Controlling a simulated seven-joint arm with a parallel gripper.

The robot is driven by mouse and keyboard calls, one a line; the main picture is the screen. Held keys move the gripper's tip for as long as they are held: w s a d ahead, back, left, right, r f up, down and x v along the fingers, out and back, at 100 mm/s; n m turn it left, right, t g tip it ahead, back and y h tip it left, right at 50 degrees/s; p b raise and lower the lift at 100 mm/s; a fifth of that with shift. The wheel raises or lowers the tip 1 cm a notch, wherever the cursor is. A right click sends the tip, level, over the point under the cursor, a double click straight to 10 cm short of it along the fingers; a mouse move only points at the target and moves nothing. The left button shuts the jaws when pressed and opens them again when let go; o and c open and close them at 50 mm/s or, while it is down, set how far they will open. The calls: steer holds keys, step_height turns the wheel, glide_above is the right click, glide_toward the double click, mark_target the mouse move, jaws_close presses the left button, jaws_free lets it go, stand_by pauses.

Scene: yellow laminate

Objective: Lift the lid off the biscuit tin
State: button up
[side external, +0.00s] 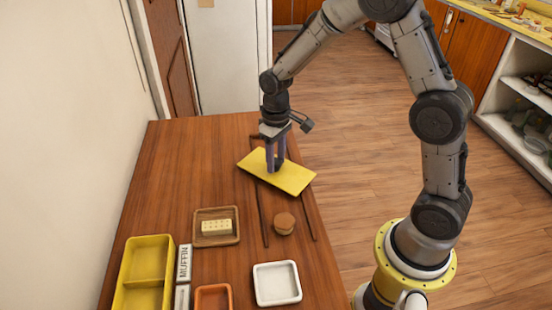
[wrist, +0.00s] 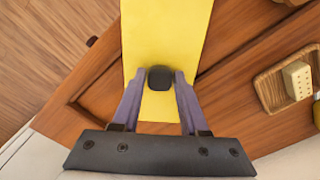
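A flat yellow rectangular slab (side external: 292,178) with a dark knob (wrist: 160,78) lies at the far right of the table; it looks like the lid. In the wrist view the yellow slab (wrist: 165,30) runs up past the top edge. My gripper (side external: 275,170) points straight down over its middle. In the wrist view the purple fingers of my gripper (wrist: 160,84) sit on both sides of the knob and appear to touch it. No tin body shows under the slab. I cannot tell whether the slab is raised.
A wooden tray (side external: 238,238) with a pale block (side external: 216,227), a round brown object (side external: 284,223), a white dish (side external: 277,301), an orange dish (side external: 198,300), a yellow divided box (side external: 128,274) and a MUFFIN box (side external: 184,263) stand nearer. The table's far left is clear.

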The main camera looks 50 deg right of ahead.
steer(key=o, duration=0.6)
steer(key=shift+c, duration=0.7)
steer(key=shift+r, duration=4.5)
